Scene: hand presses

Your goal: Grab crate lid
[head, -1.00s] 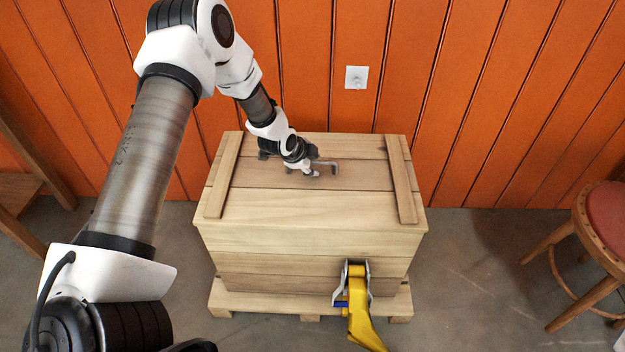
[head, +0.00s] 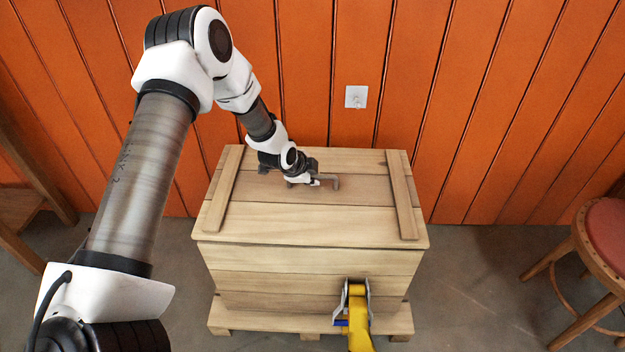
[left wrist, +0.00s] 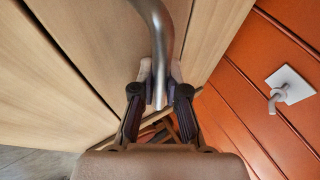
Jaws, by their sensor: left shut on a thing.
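The crate lid (head: 290,217) is a pale plank panel with a batten (head: 404,208) at each side. It lies flat on the wooden crate (head: 280,284), with no gap that I can see. A grey metal bar handle (head: 334,184) stands on its middle; it also shows in the left wrist view (left wrist: 160,40). My left gripper (head: 318,182) is shut on this handle, with its fingers (left wrist: 160,88) on either side of the bar near one end. The arm hides part of the lid's back left. My right gripper is not in view.
A toggle clamp with a yellow lever (head: 357,315) sits on the crate's front, lever hanging down. A red-seated stool (head: 606,228) stands at right and wooden furniture (head: 20,205) at left. The orange wall (head: 450,110) with a white hook (head: 356,97) is close behind.

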